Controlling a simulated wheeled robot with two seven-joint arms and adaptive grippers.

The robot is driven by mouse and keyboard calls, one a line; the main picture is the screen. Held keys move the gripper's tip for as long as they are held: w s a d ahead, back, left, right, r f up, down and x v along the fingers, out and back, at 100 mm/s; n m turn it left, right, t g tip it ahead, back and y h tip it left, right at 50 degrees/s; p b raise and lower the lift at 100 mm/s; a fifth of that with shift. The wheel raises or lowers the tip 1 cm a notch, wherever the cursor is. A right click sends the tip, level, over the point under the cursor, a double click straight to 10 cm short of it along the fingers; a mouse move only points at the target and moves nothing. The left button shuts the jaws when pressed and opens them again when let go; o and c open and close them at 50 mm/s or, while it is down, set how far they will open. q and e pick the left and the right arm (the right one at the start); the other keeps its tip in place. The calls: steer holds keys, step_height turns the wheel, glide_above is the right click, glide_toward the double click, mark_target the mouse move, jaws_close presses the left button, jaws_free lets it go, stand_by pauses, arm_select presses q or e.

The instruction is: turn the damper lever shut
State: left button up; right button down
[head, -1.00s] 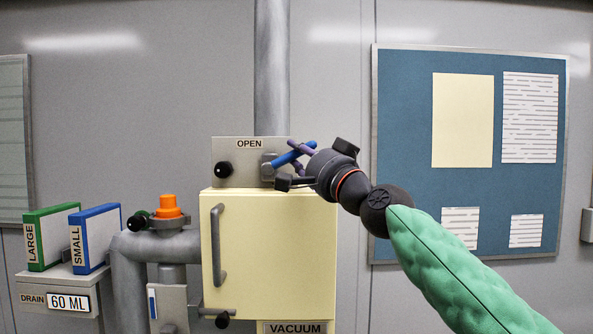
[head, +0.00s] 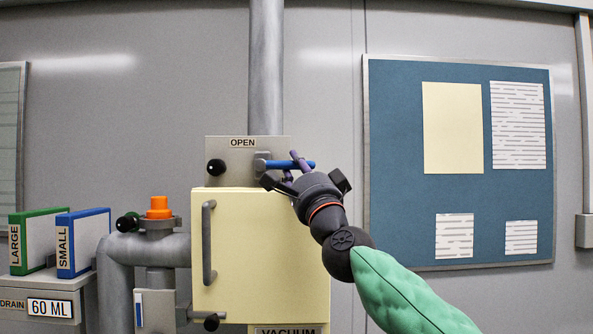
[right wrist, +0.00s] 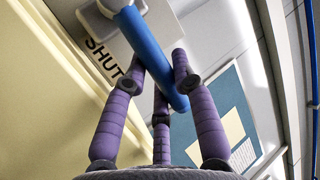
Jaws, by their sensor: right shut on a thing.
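The blue damper lever (head: 278,164) sticks out to the right from a grey plate (head: 222,180) marked OPEN at its top. The lever lies about level. My right gripper (head: 297,163) comes from below right, with its purple fingers around the lever's outer part. In the right wrist view the fingers (right wrist: 163,85) are shut on the blue lever (right wrist: 148,50), which crosses between them. A SHUT label (right wrist: 103,62) shows there on the plate, beside the lever's pivot. In the head view the gripper's dark body hides the plate's lower right. My left gripper is not in view.
A cream cabinet (head: 250,245) with a grey handle stands right below the plate, close to my right gripper. A grey pipe (head: 266,70) rises above. A blue board (head: 395,220) with papers hangs at right. Green and blue binders stand at left.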

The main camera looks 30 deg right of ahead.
stand_by(0.3)
steer(key=c, duration=1)
jaws_free()
steer(key=shift+w, duration=0.1)
steer(key=shift+o, duration=0.2)
steer(key=shift+s, duration=0.2)
steer(key=v, duration=1.1)
steer(key=shift+s+f, duration=0.3)
